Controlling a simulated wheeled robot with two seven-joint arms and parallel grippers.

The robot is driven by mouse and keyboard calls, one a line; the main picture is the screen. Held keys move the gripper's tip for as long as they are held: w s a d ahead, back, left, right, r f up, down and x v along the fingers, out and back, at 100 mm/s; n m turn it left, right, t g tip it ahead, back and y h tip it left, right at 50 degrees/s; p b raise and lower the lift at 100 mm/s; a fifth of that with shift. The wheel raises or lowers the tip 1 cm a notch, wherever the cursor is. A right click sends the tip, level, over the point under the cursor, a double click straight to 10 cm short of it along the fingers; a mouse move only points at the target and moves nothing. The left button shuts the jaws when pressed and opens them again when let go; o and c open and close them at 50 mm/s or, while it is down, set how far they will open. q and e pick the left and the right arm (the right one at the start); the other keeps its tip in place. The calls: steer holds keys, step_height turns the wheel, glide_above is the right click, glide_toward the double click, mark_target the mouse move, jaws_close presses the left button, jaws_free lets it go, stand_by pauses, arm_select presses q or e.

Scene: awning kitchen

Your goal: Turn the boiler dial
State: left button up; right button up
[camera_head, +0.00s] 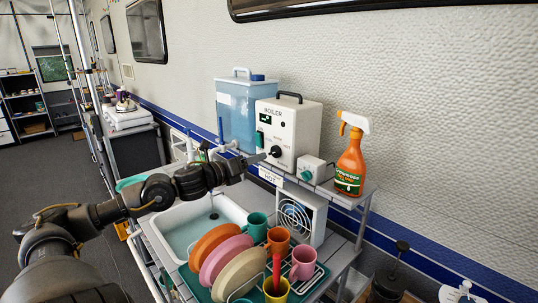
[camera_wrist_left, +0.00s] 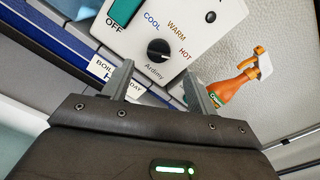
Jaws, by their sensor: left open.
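The boiler (camera_head: 288,131) is a white box with a dark handle, standing on a shelf against the wall. Its black round dial (camera_head: 275,151) is low on the front face. In the left wrist view the dial (camera_wrist_left: 158,50) sits below the labels COOL, WARM and HOT. My left gripper (camera_head: 262,157) is open in front of the boiler, close to the dial. In the left wrist view its two fingers (camera_wrist_left: 157,82) are apart, with the dial ahead between them. The fingers do not hold the dial. The dial's exact setting is too small to tell. My right gripper is out of view.
A blue water tank (camera_head: 238,112) stands left of the boiler. A small white box with a teal knob (camera_head: 311,168) and an orange spray bottle (camera_head: 351,165) stand right. Below are a sink (camera_head: 190,228) and a rack of plates (camera_head: 238,270) and mugs. The wall is close behind.

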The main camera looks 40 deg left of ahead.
mark_target(273, 150)
arm_select(q)
steer(key=w, duration=0.4)
steer(key=shift+w+d+r+p, duration=0.1)
steer(key=shift+w+r+p, duration=0.05)
steer(key=shift+w+p, duration=0.6)
steer(key=shift+w, duration=0.2)
steer(key=shift+w+d, duration=0.15)
steer(key=shift+w, duration=0.55)
steer(key=c, duration=1)
